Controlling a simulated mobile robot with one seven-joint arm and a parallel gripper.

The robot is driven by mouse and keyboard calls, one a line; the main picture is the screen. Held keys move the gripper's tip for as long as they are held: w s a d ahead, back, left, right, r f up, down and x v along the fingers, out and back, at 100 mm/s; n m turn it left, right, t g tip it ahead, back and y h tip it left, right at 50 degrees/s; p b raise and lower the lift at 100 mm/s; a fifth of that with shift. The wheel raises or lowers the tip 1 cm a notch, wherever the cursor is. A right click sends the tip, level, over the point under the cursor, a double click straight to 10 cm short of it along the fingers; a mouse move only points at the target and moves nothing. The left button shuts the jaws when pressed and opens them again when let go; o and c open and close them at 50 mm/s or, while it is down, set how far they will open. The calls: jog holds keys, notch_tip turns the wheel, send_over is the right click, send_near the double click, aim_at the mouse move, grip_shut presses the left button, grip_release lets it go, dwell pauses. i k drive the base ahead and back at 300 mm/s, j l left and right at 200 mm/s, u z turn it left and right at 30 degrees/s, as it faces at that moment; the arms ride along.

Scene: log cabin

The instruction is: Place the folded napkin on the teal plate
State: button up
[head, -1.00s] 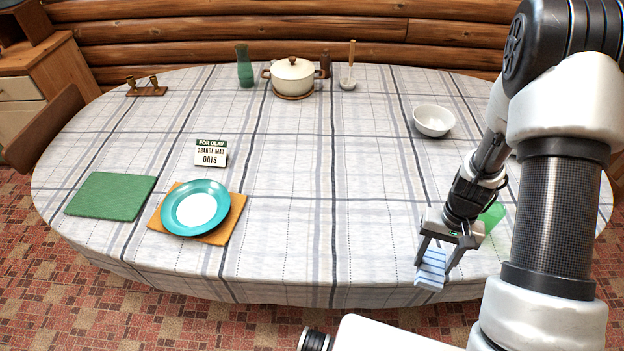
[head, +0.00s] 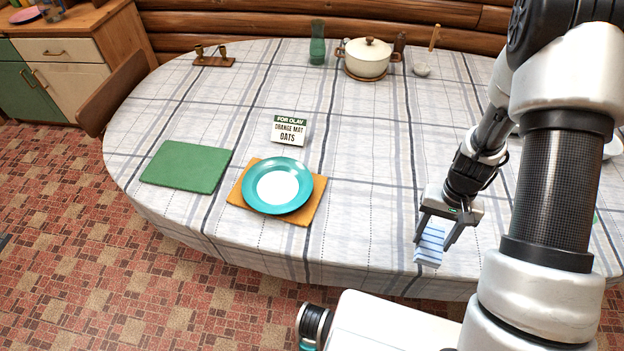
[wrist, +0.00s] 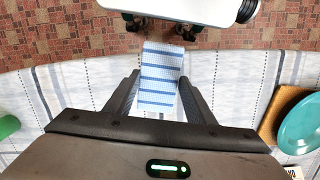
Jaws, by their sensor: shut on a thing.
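The folded napkin (head: 429,246) is light blue with darker blue stripes. My gripper (head: 435,240) is shut on it near the table's front edge, right of the plate. In the wrist view the napkin (wrist: 160,80) sits between the two fingers (wrist: 157,98) and sticks out past them. The teal plate (head: 252,200) has a white centre and lies on an orange mat (head: 315,207) at the front of the table. Part of the plate (wrist: 301,135) shows at the right of the wrist view. The plate's white centre looks empty.
A green mat (head: 187,166) lies left of the plate, and a small sign (head: 289,130) stands behind it. A pot (head: 367,58), a green vase (head: 318,45) and a candle holder (head: 213,58) stand at the back. The tablecloth between napkin and plate is clear.

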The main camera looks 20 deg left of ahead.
aim_at(278, 187)
jog(key=j+u, duration=0.2)
jog(key=j, duration=0.7)
jog(key=i+j+u, duration=0.2)
jog(key=j, duration=0.7)
jog(key=k, duration=0.1)
